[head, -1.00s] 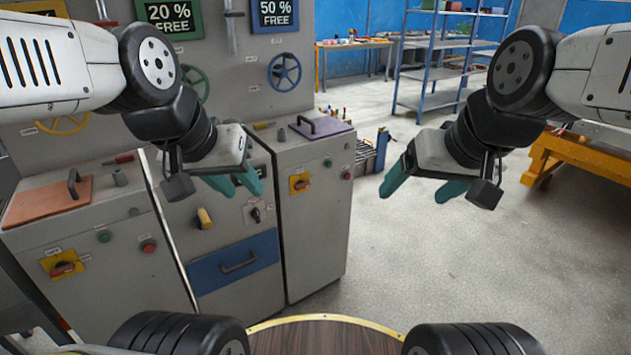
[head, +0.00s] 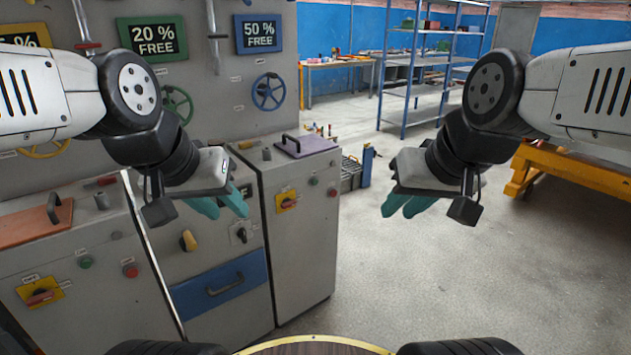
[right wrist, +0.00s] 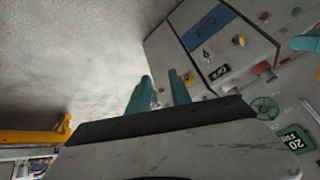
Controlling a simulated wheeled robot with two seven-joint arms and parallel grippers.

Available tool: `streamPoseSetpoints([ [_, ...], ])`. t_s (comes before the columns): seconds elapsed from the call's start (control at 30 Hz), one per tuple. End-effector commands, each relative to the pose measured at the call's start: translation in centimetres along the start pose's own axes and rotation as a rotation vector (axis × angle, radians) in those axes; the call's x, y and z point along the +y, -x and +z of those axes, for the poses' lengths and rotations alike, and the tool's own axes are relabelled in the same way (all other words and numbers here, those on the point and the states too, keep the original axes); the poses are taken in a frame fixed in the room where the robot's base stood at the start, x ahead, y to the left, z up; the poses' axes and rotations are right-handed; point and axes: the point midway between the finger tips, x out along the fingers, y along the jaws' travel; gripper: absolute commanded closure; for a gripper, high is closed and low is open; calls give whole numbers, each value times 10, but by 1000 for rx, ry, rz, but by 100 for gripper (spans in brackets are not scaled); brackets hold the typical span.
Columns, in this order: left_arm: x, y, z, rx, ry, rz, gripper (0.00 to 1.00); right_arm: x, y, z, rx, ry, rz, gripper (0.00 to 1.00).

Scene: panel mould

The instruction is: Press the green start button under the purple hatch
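The purple hatch (head: 305,146) lies shut, with a dark handle, on top of the right grey cabinet. Below it, the cabinet front has a small green button (head: 313,181), a red button (head: 332,192) to its right and a red-and-yellow rotary switch (head: 287,200) to its lower left. My left gripper (head: 222,203) is in front of the middle cabinet, left of the green button, with its teal fingers apart and empty. My right gripper (head: 407,203) is over open floor, right of the cabinet. It is open and empty in the right wrist view (right wrist: 161,92).
The left cabinet has an orange hatch (head: 36,223), its own green button (head: 85,262) and red button (head: 130,270). The middle cabinet has a blue drawer (head: 219,285). A yellow bench (head: 575,172) stands at right, a blue shelf (head: 432,65) behind. The floor between is clear.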

Motion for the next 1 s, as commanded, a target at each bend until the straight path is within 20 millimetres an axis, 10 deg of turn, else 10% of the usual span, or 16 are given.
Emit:
streamPoseSetpoints([
  [0.1, 0, 0, 0, 0, 0, 0, 64, 0, 0, 0, 0, 0, 0, 100],
  [1.0, 0, 0, 0, 0, 0, 0, 64, 0, 0, 0, 0, 0, 0, 100],
])
